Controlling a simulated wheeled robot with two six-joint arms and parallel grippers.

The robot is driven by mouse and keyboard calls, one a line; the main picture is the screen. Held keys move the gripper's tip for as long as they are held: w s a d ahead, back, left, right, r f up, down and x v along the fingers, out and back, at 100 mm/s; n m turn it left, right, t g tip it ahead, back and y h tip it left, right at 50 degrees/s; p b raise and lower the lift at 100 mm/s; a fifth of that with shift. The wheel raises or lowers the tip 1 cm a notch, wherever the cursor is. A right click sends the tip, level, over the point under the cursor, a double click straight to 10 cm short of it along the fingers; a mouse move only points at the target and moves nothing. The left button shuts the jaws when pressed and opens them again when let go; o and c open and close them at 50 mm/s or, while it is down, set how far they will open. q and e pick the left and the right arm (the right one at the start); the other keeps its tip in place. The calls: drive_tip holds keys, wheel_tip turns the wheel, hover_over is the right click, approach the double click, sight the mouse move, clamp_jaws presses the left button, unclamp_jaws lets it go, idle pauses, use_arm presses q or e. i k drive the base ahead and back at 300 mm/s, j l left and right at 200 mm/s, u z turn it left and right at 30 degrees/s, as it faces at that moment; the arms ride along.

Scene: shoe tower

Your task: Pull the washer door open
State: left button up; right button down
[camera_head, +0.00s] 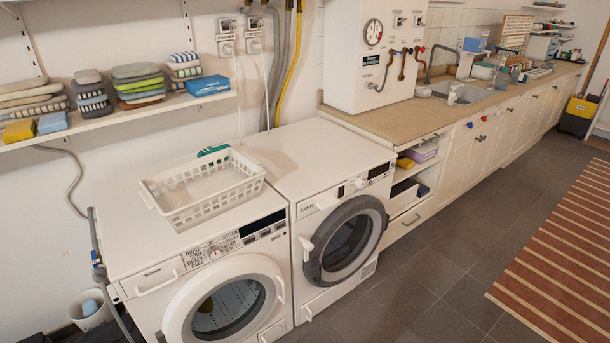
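Two white front-loading machines stand side by side. The left machine (220,258) has a drawer at its upper left, a dial and a round door with a white ring (178,312). A light handle (281,289) is at that door's right edge, and a perforated drum shows through its glass. The right machine (310,222) has a round door with a dark grey ring (313,270) and a light handle (305,246) at its left. Both doors look shut. I cannot tell for certain which machine is the washer. Neither of my grippers is in view.
A white basket (205,197) sits on the left machine. A wall shelf (120,113) holds folded cloths. A long counter (400,118) with a sink runs right. A white bin (90,312) stands at lower left. Tiled floor (420,285) before the right machine is clear; a striped rug (570,250) lies right.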

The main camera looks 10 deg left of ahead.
sight(178, 315)
drive_tip(key=u, duration=1.05)
